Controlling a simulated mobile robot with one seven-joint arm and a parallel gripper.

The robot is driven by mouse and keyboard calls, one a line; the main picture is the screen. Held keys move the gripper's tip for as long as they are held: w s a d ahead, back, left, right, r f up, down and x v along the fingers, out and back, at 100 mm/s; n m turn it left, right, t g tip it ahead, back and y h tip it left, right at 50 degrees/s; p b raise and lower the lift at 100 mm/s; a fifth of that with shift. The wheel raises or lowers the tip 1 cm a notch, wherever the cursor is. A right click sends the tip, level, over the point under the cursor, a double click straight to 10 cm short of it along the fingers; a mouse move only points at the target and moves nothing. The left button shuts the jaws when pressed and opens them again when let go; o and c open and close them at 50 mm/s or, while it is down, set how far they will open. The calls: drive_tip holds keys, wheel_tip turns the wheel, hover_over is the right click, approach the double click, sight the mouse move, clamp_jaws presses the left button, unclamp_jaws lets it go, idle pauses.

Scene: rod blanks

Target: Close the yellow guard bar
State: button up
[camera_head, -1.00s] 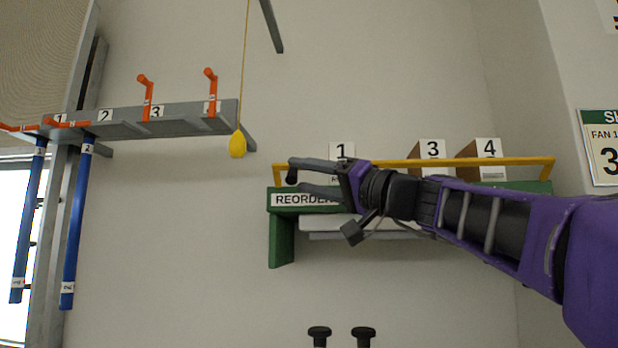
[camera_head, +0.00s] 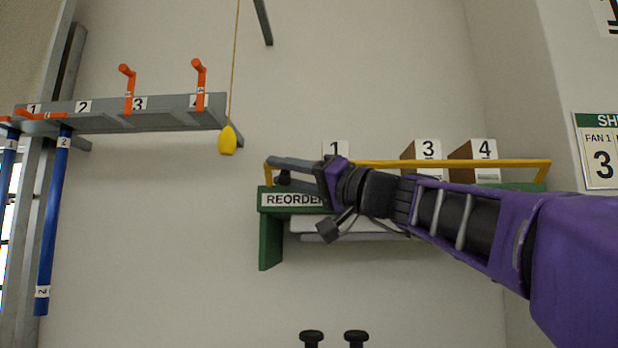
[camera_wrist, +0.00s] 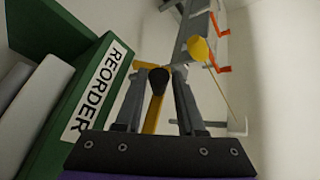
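The yellow guard bar (camera_head: 400,163) runs level above the front of the green shelf (camera_head: 270,240) marked REORDER, with bent yellow ends at left and right. My gripper (camera_head: 275,172) is at the bar's left end, its fingers pointing left. In the wrist view, a yellow piece of the bar (camera_wrist: 151,120) with a black knob (camera_wrist: 158,80) lies between the two open fingers (camera_wrist: 159,76). I see small gaps beside the knob, so the fingers do not appear shut on it. My wrist hides part of the bar and shelf in the head view.
Boxes labelled 3 (camera_head: 428,150) and 4 (camera_head: 484,149) stand on the shelf behind the bar. A grey rack (camera_head: 170,118) with orange levers and blue rods (camera_head: 54,220) is at left. A yellow pull (camera_head: 228,140) hangs from a cord between rack and shelf.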

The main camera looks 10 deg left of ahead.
clamp_jaws()
drive_tip(key=shift+m+p, duration=0.3)
drive_tip(key=shift+p, duration=0.05)
idle(0.3)
drive_tip(key=m+p, duration=0.1)
drive_tip(key=r+m+h+p, duration=0.1)
drive_tip(key=p, duration=0.1)
drive_tip(key=shift+w+r+h, duration=0.15)
drive_tip(key=shift+r+h, duration=0.1)
drive_tip(key=shift+h, duration=0.05)
drive_tip(key=shift+w+r+m+h+p, duration=0.25)
drive_tip(key=shift+m+h+p, duration=0.25)
drive_tip(key=shift+m+p, duration=0.65)
drive_tip(key=m, duration=0.1)
drive_tip(key=w+m+g+h+p, duration=0.1)
drive_tip(key=m+g+h, duration=0.1)
drive_tip(key=m, duration=0.1)
drive_tip(key=shift+w+r, duration=0.25)
drive_tip(key=shift+r, duration=0.1)
drive_tip(key=shift+h, duration=0.3)
drive_tip(key=shift+o, duration=1.7)
unclamp_jaws()
drive_tip(key=shift+a, duration=0.1)
drive_tip(key=shift+r, duration=0.1)
